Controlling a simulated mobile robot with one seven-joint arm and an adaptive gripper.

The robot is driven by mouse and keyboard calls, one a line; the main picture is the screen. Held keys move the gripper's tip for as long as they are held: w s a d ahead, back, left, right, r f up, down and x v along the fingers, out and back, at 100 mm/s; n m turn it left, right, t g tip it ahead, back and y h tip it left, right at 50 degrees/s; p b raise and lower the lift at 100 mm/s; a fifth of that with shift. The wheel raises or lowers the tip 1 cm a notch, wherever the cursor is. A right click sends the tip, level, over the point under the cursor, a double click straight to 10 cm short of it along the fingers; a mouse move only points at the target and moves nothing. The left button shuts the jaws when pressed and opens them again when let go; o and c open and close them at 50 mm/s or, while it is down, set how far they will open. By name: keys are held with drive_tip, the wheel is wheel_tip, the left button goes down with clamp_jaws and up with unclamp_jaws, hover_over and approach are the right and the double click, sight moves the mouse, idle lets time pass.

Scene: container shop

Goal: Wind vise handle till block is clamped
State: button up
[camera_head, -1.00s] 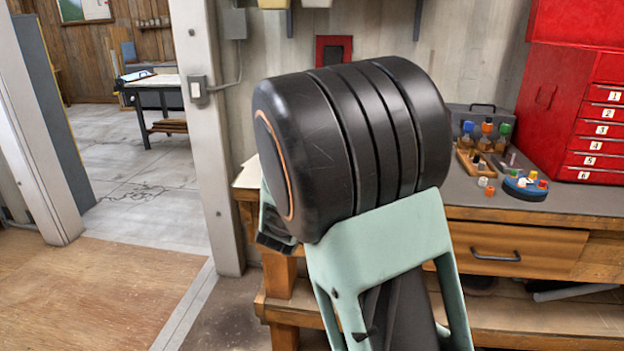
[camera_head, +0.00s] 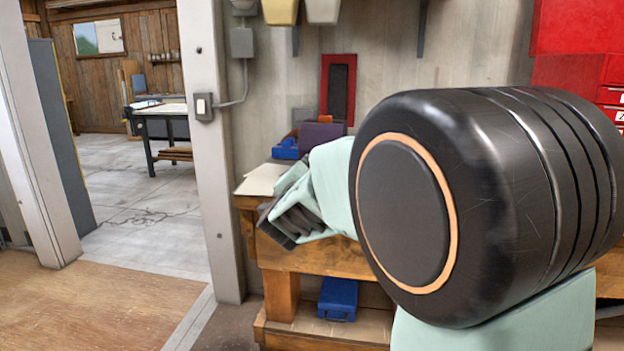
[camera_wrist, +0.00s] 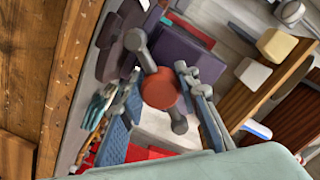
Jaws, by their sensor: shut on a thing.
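In the wrist view the vise handle (camera_wrist: 177,112) is a grey bar with knobbed ends, set through a round orange-red hub (camera_wrist: 160,88). The bar slants from upper left to lower right. My gripper (camera_wrist: 158,80) has its blue-padded fingers on either side of the hub and is shut on the handle. The purple vise body (camera_wrist: 185,52) is just beyond it. In the head view the purple vise (camera_head: 322,134) stands on the bench, partly behind my teal arm, which hides the handle and fingertips. I cannot tell the block or its jaw contact.
The wooden bench (camera_head: 283,295) carries a blue item (camera_head: 286,149) and pale sheets (camera_head: 262,179) at its left end. A blue box (camera_head: 338,299) is on the lower shelf. A red cabinet (camera_head: 570,75) is at the right. Open floor lies left, by the doorway.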

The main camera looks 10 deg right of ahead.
drive_tip(key=shift+f+m, duration=0.3)
idle(0.4)
drive_tip(key=o, duration=0.9)
drive_tip(key=shift+s+r, duration=0.1)
drive_tip(key=shift+o, duration=1.3)
drive_tip(key=shift+r, duration=0.1)
drive_tip(key=shift+s, duration=0.1)
drive_tip(key=v, duration=0.7)
drive_tip(key=shift+s, duration=0.15)
drive_tip(key=shift+a, duration=0.15)
